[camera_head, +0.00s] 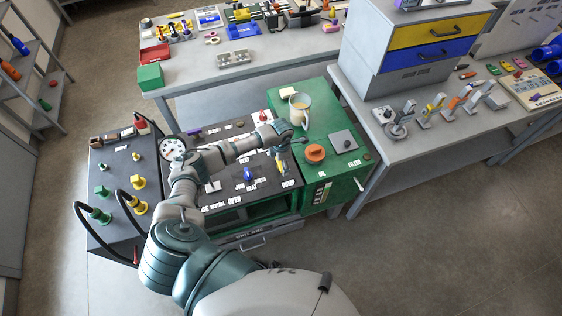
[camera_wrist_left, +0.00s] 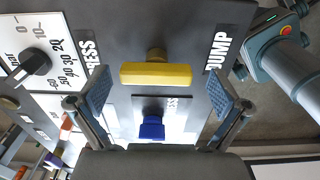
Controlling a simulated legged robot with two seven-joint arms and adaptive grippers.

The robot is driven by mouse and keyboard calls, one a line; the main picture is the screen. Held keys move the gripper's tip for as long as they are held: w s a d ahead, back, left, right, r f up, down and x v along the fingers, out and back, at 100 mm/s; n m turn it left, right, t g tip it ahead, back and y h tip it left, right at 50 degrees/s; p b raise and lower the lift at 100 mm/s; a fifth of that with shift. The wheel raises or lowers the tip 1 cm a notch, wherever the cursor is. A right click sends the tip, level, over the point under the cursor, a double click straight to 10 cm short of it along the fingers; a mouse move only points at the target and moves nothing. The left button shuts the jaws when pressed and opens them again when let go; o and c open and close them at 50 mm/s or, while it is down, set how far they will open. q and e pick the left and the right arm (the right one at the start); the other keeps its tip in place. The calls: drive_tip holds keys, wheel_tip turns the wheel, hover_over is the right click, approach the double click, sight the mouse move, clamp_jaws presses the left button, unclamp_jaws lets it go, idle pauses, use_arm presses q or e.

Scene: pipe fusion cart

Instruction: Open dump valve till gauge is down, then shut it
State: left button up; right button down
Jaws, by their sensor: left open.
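The yellow bar handle (camera_wrist_left: 155,73) sits on a dark panel beside the DUMP label (camera_wrist_left: 218,52) in the left wrist view. It lies crosswise, ahead of and between the fingers of my left gripper (camera_wrist_left: 155,98), which is open and holds nothing. In the head view my left gripper (camera_head: 288,140) is over the right side of the black panel, and I cannot make out the yellow handle there. A white dial marked in bar (camera_wrist_left: 25,45) is at the left of the wrist view, with a black part over its middle; I cannot tell the reading. My right gripper is out of sight.
A blue knob (camera_wrist_left: 152,128) is close to the yellow handle. The green cabinet (camera_head: 318,120) with a jug (camera_head: 299,108) and orange cap (camera_head: 315,153) adjoins the panel on the right. A round white gauge (camera_head: 172,148) stands at the panel's left. Grey benches lie beyond.

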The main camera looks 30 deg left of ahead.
use_arm(q)
drive_tip(key=shift+c, duration=0.5)
drive_tip(key=shift+a, duration=0.2)
drive_tip(key=c, duration=0.8)
drive_tip(key=shift+a+f, duration=0.1)
drive_tip(key=shift+a, duration=0.05)
drive_tip(key=shift+c, duration=1)
drive_tip(key=shift+a, duration=0.1)
drive_tip(key=shift+s, duration=0.1)
drive_tip(key=shift+n, duration=1)
drive_tip(key=n, duration=0.2)
drive_tip(key=shift+f+n, duration=0.1)
drive_tip(key=shift+n, duration=0.2)
drive_tip(key=n+p, duration=0.1)
drive_tip(key=n, duration=0.2)
drive_tip(key=shift+s+n, duration=0.1)
drive_tip(key=shift+n, duration=0.2)
drive_tip(key=n+p, duration=0.1)
drive_tip(key=n, duration=0.3)
drive_tip(key=shift+n, duration=0.3)
drive_tip(key=n+p, duration=0.1)
drive_tip(key=n, duration=0.4)
drive_tip(key=shift+p, duration=0.35)
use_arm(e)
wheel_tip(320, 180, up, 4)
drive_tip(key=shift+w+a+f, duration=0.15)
